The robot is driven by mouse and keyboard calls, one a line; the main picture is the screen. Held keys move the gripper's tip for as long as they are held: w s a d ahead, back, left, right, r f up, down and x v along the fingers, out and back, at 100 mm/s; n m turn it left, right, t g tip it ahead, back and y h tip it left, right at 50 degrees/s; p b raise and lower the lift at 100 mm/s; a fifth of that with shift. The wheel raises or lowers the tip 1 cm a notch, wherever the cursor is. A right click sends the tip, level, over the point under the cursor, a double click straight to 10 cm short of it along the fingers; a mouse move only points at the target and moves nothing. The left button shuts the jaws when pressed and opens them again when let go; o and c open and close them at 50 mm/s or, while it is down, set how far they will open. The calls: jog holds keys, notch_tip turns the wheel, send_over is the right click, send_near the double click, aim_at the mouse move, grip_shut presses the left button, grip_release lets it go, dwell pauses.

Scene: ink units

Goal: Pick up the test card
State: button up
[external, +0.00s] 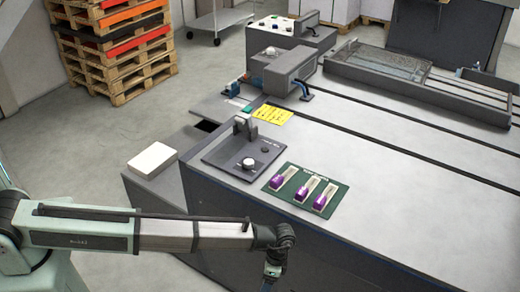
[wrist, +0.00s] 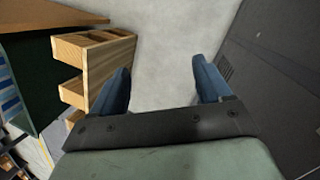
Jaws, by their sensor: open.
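No thing in view is clearly marked as the test card. A flat yellow card (external: 272,115) with dark print lies on the far left part of the grey machine top. A thick white sheet or stack (external: 152,158) lies on a low grey box left of the machine; I cannot tell if either is the test card. My gripper (wrist: 162,72) has blue fingers spread apart with nothing between them. In the external view my gripper (external: 272,272) hangs at the bottom edge, in front of the machine's near side, away from both. Its fingertips are partly cut off.
A dark green board (external: 306,191) with several purple-ended pieces lies on the grey machine top (external: 400,190). A dark panel (external: 243,152) with a knob and lever is beside it. Wooden pallets (external: 115,45) stand back left. In the wrist view, a wooden piece (wrist: 92,65) is left of the fingers.

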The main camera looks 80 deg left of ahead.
jog(key=w+r+m+t, duration=0.1)
jog(key=w+r, duration=0.6)
jog(key=r, duration=0.3)
jog(key=w+d+r+m, duration=0.1)
jog(key=w+r, duration=0.5)
jog(key=r, duration=0.4)
jog(key=w+r+m+t, duration=0.1)
jog(key=w+r, duration=0.6)
jog(key=r, duration=0.3)
notch_tip(320, 180, up, 6)
jog(key=m+t+y, duration=0.1)
jog(key=m+y, duration=0.1)
send_over(302, 191)
jog(key=f, duration=0.8)
jog(key=shift+a+f, duration=0.1)
jog(key=shift+a, duration=0.1)
jog(key=shift+d+f, duration=0.15)
jog(key=shift+f, duration=2.6)
jog(key=c, duration=1)
